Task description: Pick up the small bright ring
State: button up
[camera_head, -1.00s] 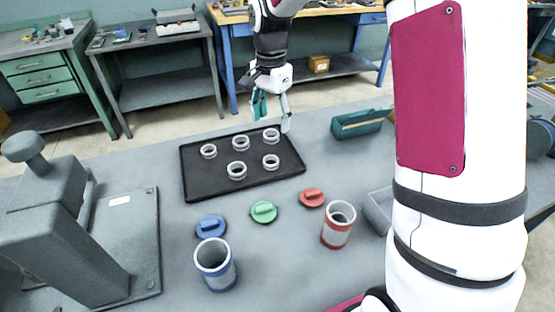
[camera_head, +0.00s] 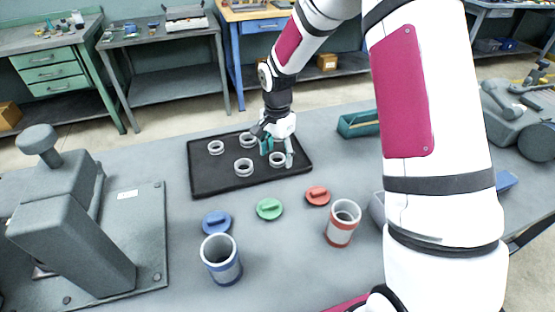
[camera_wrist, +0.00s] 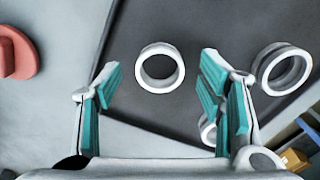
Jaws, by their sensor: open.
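Several pale grey rings lie flat on the black tray (camera_head: 215,182) in the head view. The front right ring (camera_head: 277,160) is beneath my gripper (camera_head: 278,153). In the wrist view a pale ring (camera_wrist: 160,67) shows in the gap between the two teal-padded fingers of my gripper (camera_wrist: 160,75), with space on both sides. My gripper is open and holds nothing. Other rings in the head view are at back left (camera_head: 215,147), back middle (camera_head: 246,140) and front left (camera_head: 243,167). I cannot clearly tell which ring is smallest or brightest.
Blue (camera_head: 216,222), green (camera_head: 269,208) and red (camera_head: 317,195) lids lie in front of the tray. A blue-banded cup (camera_head: 221,260) and red-banded cup (camera_head: 342,224) stand nearer. A grey machine (camera_head: 70,225) is at left, a teal bin (camera_head: 358,124) at right.

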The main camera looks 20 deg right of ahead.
jog(key=shift+f, duration=0.4)
jog(key=shift+c, duration=0.4)
jog(key=c, duration=1.2)
jog(key=shift+r, duration=0.15)
